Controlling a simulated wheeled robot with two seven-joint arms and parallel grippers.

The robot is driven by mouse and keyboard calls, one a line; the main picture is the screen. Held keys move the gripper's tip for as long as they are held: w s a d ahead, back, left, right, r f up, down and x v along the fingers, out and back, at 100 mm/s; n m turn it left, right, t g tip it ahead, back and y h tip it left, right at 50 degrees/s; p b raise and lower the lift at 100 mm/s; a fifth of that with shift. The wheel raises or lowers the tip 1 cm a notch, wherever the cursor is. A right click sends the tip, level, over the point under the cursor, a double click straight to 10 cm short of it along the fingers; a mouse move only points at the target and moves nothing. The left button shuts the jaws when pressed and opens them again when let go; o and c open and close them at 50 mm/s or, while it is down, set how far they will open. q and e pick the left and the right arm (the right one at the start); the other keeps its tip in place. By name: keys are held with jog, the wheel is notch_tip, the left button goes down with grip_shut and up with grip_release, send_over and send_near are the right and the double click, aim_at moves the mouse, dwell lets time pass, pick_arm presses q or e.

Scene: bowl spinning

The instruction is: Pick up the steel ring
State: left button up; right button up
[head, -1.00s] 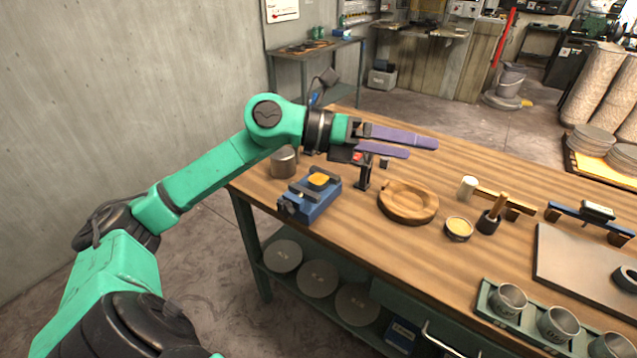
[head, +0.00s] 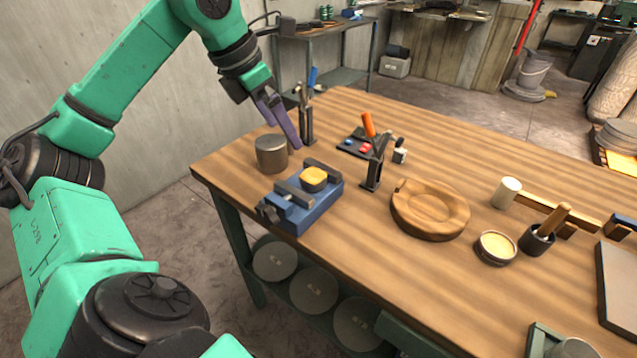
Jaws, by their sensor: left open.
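My left gripper (head: 284,134) points down over the back left of the workbench (head: 320,260). Its two purple fingers are apart, with nothing seen between them. A short grey metal cylinder (head: 271,154) stands upright on the bench just below and in front of the fingertips. I cannot tell whether it is hollow, or whether the fingers touch it. No other thing that I can make out as a steel ring shows now. My right gripper is not in view.
A blue vise (head: 312,208) with a yellow piece (head: 314,178) stands close in front of the cylinder. Upright tool holders (head: 372,172) and a round wooden form (head: 431,208) are to the right.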

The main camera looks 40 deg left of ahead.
pick_arm(q)
jog(key=f, duration=0.1)
jog(key=b, duration=0.3)
send_near(312, 179)
jog(key=x, duration=0.8)
jog(key=shift+f, duration=0.2)
jog(key=shift+r, duration=0.1)
grip_shut()
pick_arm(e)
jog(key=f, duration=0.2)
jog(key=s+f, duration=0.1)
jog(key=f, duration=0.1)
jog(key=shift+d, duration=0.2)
